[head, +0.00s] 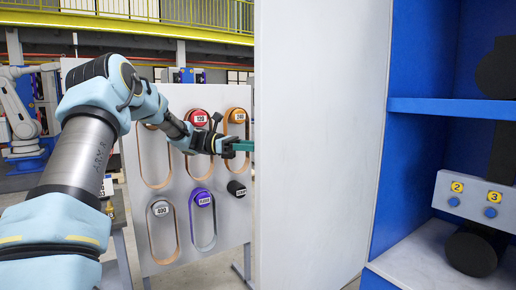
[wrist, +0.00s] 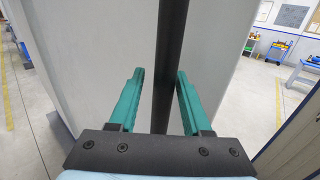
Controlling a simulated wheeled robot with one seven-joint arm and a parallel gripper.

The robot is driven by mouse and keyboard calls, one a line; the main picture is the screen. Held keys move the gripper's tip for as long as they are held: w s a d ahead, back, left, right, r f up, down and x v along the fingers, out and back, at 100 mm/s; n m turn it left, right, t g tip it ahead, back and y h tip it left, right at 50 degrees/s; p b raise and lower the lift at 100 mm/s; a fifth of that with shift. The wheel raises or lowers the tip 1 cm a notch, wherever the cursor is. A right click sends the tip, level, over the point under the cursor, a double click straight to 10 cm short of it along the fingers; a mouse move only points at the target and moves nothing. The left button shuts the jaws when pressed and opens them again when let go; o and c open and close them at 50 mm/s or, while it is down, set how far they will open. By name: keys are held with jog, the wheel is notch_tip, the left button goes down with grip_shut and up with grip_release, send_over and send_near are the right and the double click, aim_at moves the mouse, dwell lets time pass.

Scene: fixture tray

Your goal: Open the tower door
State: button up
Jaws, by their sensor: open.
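The tower is a blue cabinet (head: 412,180) at the right of the head view. Its white door (head: 322,140) stands open to the left, and the shelves inside show. My gripper (head: 243,146) reaches the door's left edge, and its tips are partly hidden there. In the wrist view my gripper (wrist: 159,90) is open, with two green fingers apart. A dark vertical bar (wrist: 168,60), probably the door handle, runs between the fingers with gaps visible on both sides. White panel surface lies behind it.
Inside the cabinet is a grey block (head: 465,198) with yellow labels 2 and 3, plus dark round parts. A grey board (head: 180,240) with belts and coloured rollers stands behind my arm. Clear floor (wrist: 265,105) shows at the right of the wrist view.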

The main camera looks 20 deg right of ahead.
jog(key=shift+o, duration=0.5)
jog(key=shift+a, duration=0.15)
jog(key=shift+f, duration=0.1)
jog(key=shift+w+a, duration=0.1)
jog(key=b+v, duration=0.4)
jog(key=v, duration=0.6)
jog(key=shift+w+a, duration=0.2)
jog(key=shift+a, duration=0.1)
